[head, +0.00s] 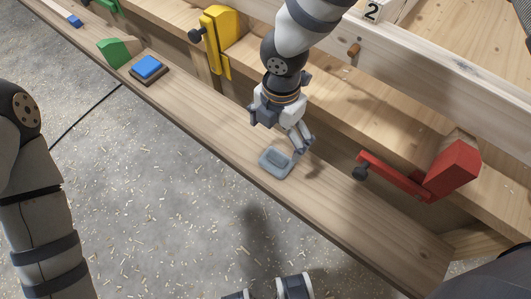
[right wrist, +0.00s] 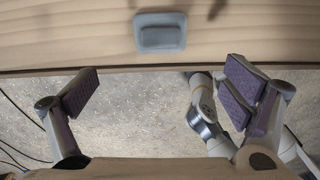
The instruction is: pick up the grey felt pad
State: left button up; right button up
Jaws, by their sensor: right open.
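The grey felt pad (head: 277,161) lies on the long wooden plank, a small rounded grey square with a raised darker block in its middle. In the right wrist view the pad (right wrist: 160,32) is at the top centre, beyond the fingertips. My right gripper (head: 297,142) is just above and behind the pad, pointing down. In the right wrist view its jaws (right wrist: 165,92) are wide apart with nothing between them. My left arm comes in at the left. Dark and white parts at the bottom edge may be my left gripper, but its jaws are not clear.
A blue block on a brown base (head: 148,67) and a green piece (head: 117,51) are farther left along the plank. A yellow clamp (head: 218,40) and a red clamp (head: 430,177) stand behind it. The plank (head: 350,211) is bare right of the pad. The floor has wood shavings.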

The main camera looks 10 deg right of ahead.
send_over(277, 156)
jog(key=f, duration=0.6)
jog(key=shift+a+b, duration=0.2)
jog(key=shift+b, duration=0.15)
notch_tip(277, 156, down, 6)
jog(key=shift+d+r, duration=0.1)
jog(key=shift+r, duration=0.1)
jog(key=c, duration=1.2)
